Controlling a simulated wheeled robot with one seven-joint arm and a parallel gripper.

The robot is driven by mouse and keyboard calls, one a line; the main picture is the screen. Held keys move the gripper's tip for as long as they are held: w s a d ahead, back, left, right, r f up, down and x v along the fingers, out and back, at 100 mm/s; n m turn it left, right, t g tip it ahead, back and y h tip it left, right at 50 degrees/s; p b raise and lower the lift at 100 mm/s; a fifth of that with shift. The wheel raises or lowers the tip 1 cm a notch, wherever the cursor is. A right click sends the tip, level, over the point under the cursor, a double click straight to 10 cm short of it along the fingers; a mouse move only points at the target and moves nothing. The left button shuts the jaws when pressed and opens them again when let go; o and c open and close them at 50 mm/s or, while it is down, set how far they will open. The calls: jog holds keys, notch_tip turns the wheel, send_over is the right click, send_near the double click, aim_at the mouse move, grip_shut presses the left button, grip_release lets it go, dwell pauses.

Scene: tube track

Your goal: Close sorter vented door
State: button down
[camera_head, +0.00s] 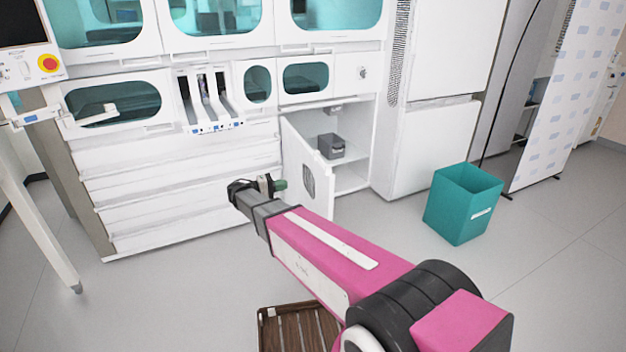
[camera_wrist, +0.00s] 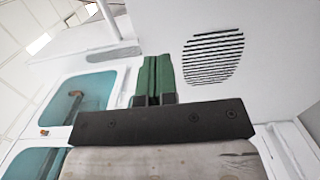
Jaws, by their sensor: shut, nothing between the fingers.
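The sorter vented door (camera_head: 310,178) is white and stands swung open from the low cabinet in the head view. Its dark slatted vent shows there, and large in the wrist view (camera_wrist: 213,58). My gripper (camera_head: 281,184) is at the left of the door, close to its outer face. I cannot tell whether it touches the door. In the wrist view its green fingers (camera_wrist: 155,76) are together and empty, with the door panel behind and to the right. The open compartment (camera_head: 352,180) shows a shelf with a small grey box (camera_head: 331,146) on it.
The white sorter (camera_head: 180,190) with teal windows fills the left and back. A teal bin (camera_head: 462,204) stands on the floor at right, beside a tall white cabinet (camera_head: 435,140). A brown slatted crate (camera_head: 298,328) lies below my arm. Floor between bin and sorter is clear.

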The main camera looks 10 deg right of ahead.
aim_at(320, 176)
jog(key=d, duration=0.4)
jog(key=w+d, duration=0.1)
jog(key=d, duration=0.4)
jog(key=w+d, duration=0.1)
jog(key=d, duration=0.3)
jog(key=shift+w+d+r, duration=0.15)
jog(key=shift+w+d, duration=0.1)
